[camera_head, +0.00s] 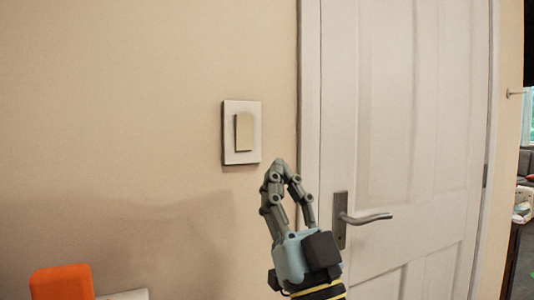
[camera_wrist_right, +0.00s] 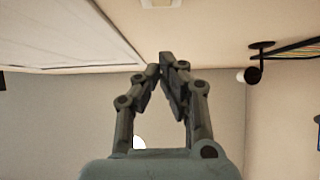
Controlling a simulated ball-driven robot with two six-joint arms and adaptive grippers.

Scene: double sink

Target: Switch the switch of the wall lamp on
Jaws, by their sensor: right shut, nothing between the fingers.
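The wall switch (camera_head: 243,133) is a white plate with a cream rocker on the beige wall, left of the door. My right gripper (camera_head: 279,164) is shut and empty in the head view. Its fingertips show below and to the right of the switch plate, apart from it in the picture. How far the fingertips are from the wall is hard to tell. The right wrist view also shows the closed fingers (camera_wrist_right: 165,65); I cannot make out the switch there. My left gripper is not in view. The wall lamp is not clearly seen.
A white panelled door (camera_head: 405,110) with a metal lever handle (camera_head: 365,217) stands right of the gripper. An orange object (camera_head: 62,283) is at the lower left. The wall around the switch is clear.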

